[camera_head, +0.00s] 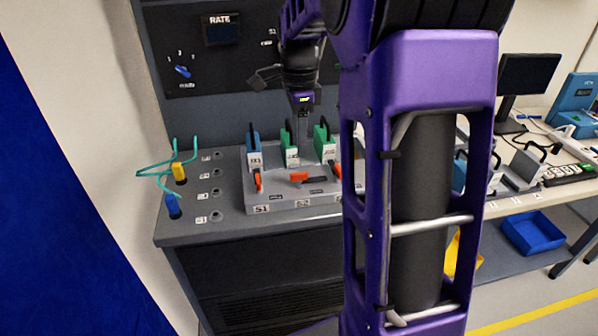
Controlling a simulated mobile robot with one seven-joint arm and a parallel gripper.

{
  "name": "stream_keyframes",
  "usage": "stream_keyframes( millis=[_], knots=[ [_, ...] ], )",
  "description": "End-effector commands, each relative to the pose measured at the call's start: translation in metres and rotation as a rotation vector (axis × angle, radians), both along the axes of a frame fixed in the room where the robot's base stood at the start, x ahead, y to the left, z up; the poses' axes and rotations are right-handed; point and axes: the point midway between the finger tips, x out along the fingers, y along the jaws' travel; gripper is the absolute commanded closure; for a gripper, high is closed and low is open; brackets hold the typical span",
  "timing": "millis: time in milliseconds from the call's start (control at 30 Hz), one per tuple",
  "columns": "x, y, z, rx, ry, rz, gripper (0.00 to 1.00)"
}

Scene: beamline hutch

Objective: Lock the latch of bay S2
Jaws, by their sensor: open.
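A grey bay block (283,205) on the bench carries labels S1 and S2; its right end is hidden behind my arm. In bay S2 stands a module with a green handle (288,138). In front of it is the S2 latch (299,176), an orange handle lying roughly sideways with a dark piece to its right. The S1 latch (258,181) is orange and stands close to upright. Another orange latch (337,170) shows partly beside my arm. My gripper (303,125) points down above and behind the S2 latch, apart from it, open; its fingers are small and hard to make out.
Bay S1 holds a blue-handled module (253,145); another green-handled module (323,142) stands to the right. Blue and yellow plugs with teal cables (172,205) are at the left end. A dark panel (235,60) rises behind. My purple arm blocks the centre right.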

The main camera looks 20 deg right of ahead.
Motion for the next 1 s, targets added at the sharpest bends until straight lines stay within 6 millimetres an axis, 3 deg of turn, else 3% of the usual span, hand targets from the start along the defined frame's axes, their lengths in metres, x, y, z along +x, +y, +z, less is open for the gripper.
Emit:
stream_keyframes(
  millis=[100, 333, 500, 800, 1000],
  knots=[
    [-0.001, 0.0, -0.029, 0.001, 0.003, 0.0, 0.57],
    [0.0, 0.0, -0.066, 0.0, 0.001, 0.0, 0.57],
    [0.0, 0.0, -0.078, 0.001, 0.0, 0.001, 0.57],
    [0.0, 0.0, -0.079, 0.0, -0.001, 0.001, 0.57],
    [0.0, 0.0, -0.079, 0.0, -0.001, 0.001, 0.92]
  ],
)
